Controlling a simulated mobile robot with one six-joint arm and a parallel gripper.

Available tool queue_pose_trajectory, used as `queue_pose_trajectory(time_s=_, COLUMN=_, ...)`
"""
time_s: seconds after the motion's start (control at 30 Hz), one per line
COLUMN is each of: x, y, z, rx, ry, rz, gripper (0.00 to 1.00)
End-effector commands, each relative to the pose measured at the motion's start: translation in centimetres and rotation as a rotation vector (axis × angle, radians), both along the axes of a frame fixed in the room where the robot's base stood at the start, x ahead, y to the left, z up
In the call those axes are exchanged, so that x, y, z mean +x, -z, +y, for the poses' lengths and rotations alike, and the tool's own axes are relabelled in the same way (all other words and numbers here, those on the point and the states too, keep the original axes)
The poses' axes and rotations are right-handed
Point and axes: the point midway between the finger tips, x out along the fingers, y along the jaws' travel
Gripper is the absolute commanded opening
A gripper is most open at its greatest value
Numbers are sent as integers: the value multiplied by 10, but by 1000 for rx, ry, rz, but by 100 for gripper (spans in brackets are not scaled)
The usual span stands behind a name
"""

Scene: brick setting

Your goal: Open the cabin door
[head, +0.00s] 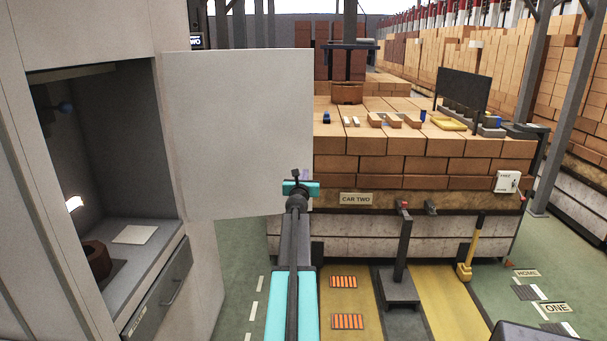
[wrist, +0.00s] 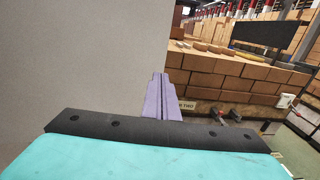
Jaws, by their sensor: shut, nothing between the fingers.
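The cabin door (head: 238,132) is a plain pale grey panel. It stands swung out from the right side of the cabin's opening (head: 112,165), so the inside shows. My gripper (head: 305,174) is at the door's right-hand free edge, low down.
Inside the cabin are a shelf with a pale sheet (head: 134,234), a brown round object (head: 97,258) and a drawer (head: 160,296) below. A brick-laden car (head: 410,165) marked CAR TWO stands ahead. A post (head: 400,250) and a yellow lever (head: 468,255) stand before it. Green floor lies at right.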

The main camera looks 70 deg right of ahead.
Motion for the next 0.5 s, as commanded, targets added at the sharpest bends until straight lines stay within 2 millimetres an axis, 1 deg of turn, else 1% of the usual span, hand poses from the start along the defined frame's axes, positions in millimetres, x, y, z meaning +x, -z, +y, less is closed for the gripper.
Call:
queue_pose_trajectory(time_s=0.03, x=-3, y=0, z=4, rx=0, ry=0, rz=0, gripper=0)
queue_pose_trajectory(time_s=0.2, x=-7, y=0, z=10, rx=0, ry=0, rz=-1, gripper=0)
queue_pose_trajectory(time_s=0.5, x=-7, y=0, z=11, rx=0, ry=0, rz=-1, gripper=0)
